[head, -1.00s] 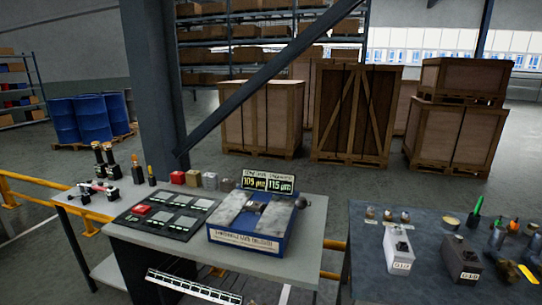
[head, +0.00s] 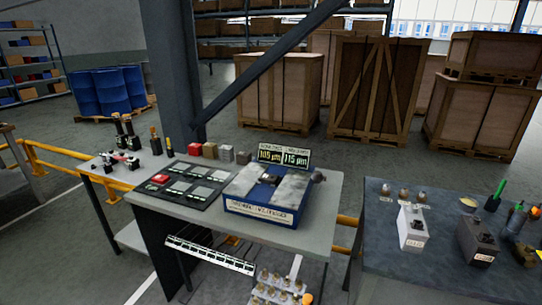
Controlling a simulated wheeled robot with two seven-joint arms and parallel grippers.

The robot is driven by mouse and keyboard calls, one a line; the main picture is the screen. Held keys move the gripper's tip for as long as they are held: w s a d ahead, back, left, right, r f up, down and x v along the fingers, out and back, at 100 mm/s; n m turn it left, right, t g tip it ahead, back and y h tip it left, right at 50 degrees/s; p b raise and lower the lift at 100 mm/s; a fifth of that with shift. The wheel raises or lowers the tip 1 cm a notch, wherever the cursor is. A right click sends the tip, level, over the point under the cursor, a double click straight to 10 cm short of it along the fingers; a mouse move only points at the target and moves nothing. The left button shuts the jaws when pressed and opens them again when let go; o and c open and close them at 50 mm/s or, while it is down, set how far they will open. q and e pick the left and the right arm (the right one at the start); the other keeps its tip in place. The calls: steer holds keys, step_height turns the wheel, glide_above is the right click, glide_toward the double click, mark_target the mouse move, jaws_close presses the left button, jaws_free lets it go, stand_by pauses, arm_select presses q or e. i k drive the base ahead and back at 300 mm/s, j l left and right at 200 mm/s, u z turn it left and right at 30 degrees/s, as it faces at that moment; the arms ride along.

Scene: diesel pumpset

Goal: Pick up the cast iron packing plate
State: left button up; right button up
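No part is clearly readable as the cast iron packing plate. A row of small blocks stands at the back of the middle table: a red block (head: 195,149), a brown block (head: 210,151), a light grey block (head: 226,153) and a darker block (head: 243,158). In front of them a black board (head: 180,184) holds a red piece (head: 160,178) and several pale flat pieces. Neither of my grippers is in view.
A dark table (head: 440,270) on the right carries grey boxes (head: 412,226) and small bottles. Small parts (head: 278,290) sit low at the bottom. A steel column (head: 172,70) and diagonal brace stand behind the middle table. Yellow rails (head: 60,155) run at left. Floor lies between the tables.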

mark_target(266, 178)
steer(key=i+j+z, duration=0.4)
steer(key=j+z, duration=0.25)
steer(key=i+j+z, duration=0.1)
steer(key=j+z, duration=0.2)
steer(key=j, duration=0.2)
steer(key=j+z, duration=0.3)
steer(key=i+j+z, duration=0.1)
steer(key=j+z, duration=0.25)
steer(key=j, duration=0.25)
